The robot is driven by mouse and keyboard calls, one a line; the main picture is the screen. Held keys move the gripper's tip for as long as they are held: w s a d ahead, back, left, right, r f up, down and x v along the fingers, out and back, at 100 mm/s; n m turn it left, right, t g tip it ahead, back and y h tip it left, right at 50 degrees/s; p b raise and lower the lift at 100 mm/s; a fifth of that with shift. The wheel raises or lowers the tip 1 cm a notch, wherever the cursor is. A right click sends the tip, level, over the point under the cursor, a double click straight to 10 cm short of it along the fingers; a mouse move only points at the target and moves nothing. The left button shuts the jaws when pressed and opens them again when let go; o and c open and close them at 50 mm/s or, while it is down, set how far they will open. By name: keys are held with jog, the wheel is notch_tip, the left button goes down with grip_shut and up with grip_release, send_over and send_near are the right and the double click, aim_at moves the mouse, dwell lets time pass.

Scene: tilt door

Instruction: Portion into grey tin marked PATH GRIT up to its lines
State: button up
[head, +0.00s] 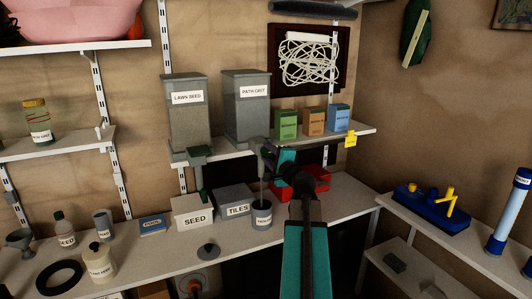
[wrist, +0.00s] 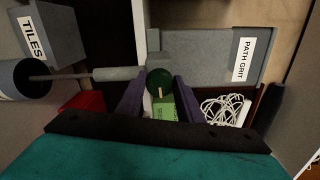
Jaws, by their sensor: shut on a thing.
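The grey hopper labelled PATH GRIT (head: 247,112) stands on the shelf and also fills the upper right of the wrist view (wrist: 205,60). My gripper (head: 280,158) is shut on a dark green round knob (wrist: 159,79) beside the hopper's spout (wrist: 118,73). A thin grey stream (wrist: 65,77) runs from the spout into the open grey tin (head: 262,217) on the bench below. The tin also shows at the left of the wrist view (wrist: 14,91). Its label is too small to read, and its lines and fill level are not visible.
The LAWN SEED hopper (head: 186,122) with its own spout stands to the left. A SEED box (head: 193,208) and TILES box (head: 235,191) sit beside the tin. Small coloured boxes (head: 313,121) stand right on the shelf.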

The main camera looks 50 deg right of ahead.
jog(key=shift+w+r+m, duration=0.1)
jog(key=shift+r+m, duration=0.1)
jog(key=shift+m, duration=0.2)
jog(key=o, duration=1)
jog(key=shift+a, duration=0.1)
jog(key=shift+o, duration=0.3)
jog(key=shift+f, duration=0.15)
jog(key=b+v, duration=0.6)
jog(key=v, duration=0.3)
jog(key=shift+f, duration=0.15)
